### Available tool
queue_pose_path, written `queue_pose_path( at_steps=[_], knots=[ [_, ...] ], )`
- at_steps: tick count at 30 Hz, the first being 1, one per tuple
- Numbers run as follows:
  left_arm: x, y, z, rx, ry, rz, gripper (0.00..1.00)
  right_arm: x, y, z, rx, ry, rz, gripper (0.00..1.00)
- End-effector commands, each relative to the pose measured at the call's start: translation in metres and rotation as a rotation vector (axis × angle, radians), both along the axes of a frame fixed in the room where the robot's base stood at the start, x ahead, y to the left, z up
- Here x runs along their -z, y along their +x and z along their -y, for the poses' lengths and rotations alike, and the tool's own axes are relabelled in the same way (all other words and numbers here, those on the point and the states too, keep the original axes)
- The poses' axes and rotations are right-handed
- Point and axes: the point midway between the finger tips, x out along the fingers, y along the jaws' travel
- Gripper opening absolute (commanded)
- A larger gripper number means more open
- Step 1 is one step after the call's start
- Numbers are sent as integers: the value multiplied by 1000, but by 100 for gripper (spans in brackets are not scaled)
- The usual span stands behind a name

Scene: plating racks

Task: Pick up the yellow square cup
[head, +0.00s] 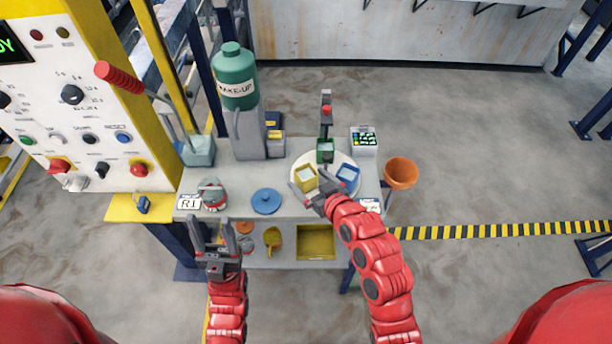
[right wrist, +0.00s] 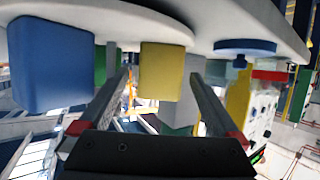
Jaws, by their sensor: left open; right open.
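The yellow square cup (head: 305,178) stands on a round white plate (head: 326,160) on the grey table. A blue square cup (head: 347,173) stands to its right on the same plate, and a green one (head: 324,151) is behind. My right gripper (head: 313,188) is open at the near side of the yellow cup. In the right wrist view the yellow cup (right wrist: 162,72) appears between the open fingers, beyond their tips; contact cannot be told. The blue cup (right wrist: 70,60) is at the left there. My left gripper (head: 208,235) is open and empty, in front of the table's left part.
A blue lid (head: 266,201) and a red-and-grey pot (head: 212,194) are on the table's left. A green make-up bottle (head: 236,76) stands behind. An orange bucket (head: 400,173) is right of the table. A lower shelf holds a yellow tray (head: 316,257).

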Motion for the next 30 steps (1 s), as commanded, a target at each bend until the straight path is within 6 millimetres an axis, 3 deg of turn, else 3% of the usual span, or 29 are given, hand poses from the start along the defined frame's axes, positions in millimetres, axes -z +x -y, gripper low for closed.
queue_pose_path(
  at_steps=[6, 15, 30],
  knots=[
    [-11, 0, 0, 0, 0, 0, 56, 6, 17, -10, -1, 1, 1, 98],
    [-11, 0, 0, 0, 0, 0, 56, 8, 19, -11, 0, 1, 3, 96],
    [-11, 0, 0, 0, 0, 0, 56, 8, 18, -11, 0, 1, 2, 6]
  ],
)
